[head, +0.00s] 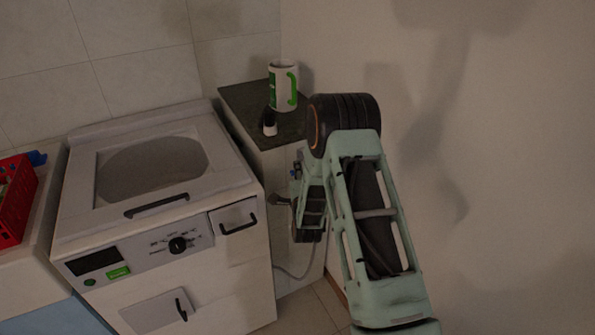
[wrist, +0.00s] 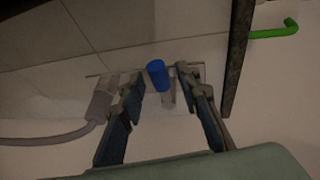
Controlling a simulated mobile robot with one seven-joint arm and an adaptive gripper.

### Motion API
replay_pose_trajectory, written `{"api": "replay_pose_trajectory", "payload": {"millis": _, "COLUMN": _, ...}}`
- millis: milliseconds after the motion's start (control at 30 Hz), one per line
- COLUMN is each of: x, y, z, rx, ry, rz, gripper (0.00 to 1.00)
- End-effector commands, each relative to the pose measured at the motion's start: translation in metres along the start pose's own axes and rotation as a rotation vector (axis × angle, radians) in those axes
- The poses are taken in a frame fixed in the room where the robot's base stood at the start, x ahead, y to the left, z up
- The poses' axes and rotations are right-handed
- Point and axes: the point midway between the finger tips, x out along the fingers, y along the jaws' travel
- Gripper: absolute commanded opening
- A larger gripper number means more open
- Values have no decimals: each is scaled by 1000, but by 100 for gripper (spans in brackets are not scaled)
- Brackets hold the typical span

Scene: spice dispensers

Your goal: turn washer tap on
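The washer tap shows in the wrist view as a blue cylindrical knob (wrist: 158,74) on a pale fitting in front of a light plate. My gripper (wrist: 161,77) is open, with one dark finger on each side of the knob. Gaps show between the knob and both fingers, and nothing is held. A grey hose (wrist: 45,142) runs to a pale connector (wrist: 100,106) beside the left finger. In the head view my arm partly covers the gripper, and the tap is not clearly made out there. The white washer (head: 170,232) stands left of my arm.
A red crate (head: 14,202) is at far left. The plain wall (head: 510,150) is close on the right.

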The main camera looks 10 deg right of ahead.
Motion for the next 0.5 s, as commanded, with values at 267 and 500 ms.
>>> {"api": "replay_pose_trajectory", "payload": {"millis": 267, "x": 15, "y": 0, "z": 1, "rx": 0, "ry": -1, "rz": -1, "gripper": 31}}
{"api": "replay_pose_trajectory", "payload": {"millis": 500, "x": 16, "y": 0, "z": 1, "rx": 0, "ry": -1, "rz": 0, "gripper": 31}}
